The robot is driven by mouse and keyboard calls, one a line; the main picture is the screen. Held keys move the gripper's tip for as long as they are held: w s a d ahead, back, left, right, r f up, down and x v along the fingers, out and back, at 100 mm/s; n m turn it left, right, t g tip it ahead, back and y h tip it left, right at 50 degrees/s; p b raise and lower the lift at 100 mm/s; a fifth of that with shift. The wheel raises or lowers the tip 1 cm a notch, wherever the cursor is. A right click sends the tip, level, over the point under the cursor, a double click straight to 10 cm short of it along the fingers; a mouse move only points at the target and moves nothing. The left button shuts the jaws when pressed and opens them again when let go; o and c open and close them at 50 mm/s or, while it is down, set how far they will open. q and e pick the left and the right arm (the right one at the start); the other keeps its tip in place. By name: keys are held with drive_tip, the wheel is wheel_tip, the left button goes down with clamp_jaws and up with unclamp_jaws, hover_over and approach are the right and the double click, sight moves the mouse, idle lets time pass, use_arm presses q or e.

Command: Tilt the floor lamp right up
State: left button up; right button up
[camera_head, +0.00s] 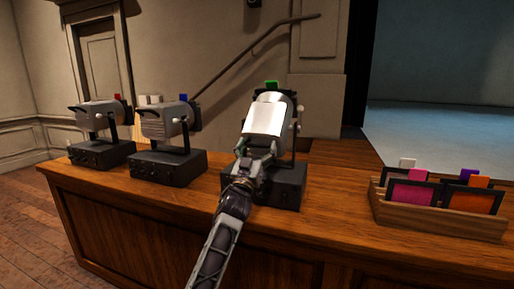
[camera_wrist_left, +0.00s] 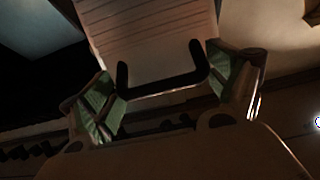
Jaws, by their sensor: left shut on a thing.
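Three grey stage lamps stand in a row on dark bases on the wooden desk. The right one, a lamp with a green tab (camera_head: 266,116), has my left gripper (camera_head: 256,151) at its lower front. In the left wrist view, the fingers of the left gripper (camera_wrist_left: 167,92) are on either side of a black U-shaped handle (camera_wrist_left: 160,86) below the pale ribbed lamp housing (camera_wrist_left: 150,30). The gripper is shut on this handle. The handle is hidden behind the gripper in the head view. The lamp's head looks tilted. My right gripper is not in view.
A lamp with a blue tab (camera_head: 164,122) and a lamp with a red tab (camera_head: 97,115) stand to the left. A wooden rack (camera_head: 435,222) with coloured framed cards is at the right. The desk top (camera_head: 330,215) is clear between the green-tabbed lamp and the rack.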

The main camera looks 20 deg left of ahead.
use_arm(q)
drive_tip(key=shift+w+d+f, duration=0.15)
drive_tip(key=shift+w+f, duration=0.05)
drive_tip(key=shift+f, duration=0.4)
drive_tip(key=o, duration=1)
drive_tip(key=shift+o, duration=1)
drive_tip(key=shift+w+d, duration=0.1)
drive_tip(key=shift+w, duration=0.1)
drive_tip(key=shift+s+r, duration=0.15)
drive_tip(key=shift+s, duration=0.1)
drive_tip(key=shift+s+f, duration=0.35)
drive_tip(key=shift+s, duration=0.2)
drive_tip(key=v, duration=1)
drive_tip(key=shift+s+f, duration=0.15)
drive_tip(key=shift+s, duration=0.05)
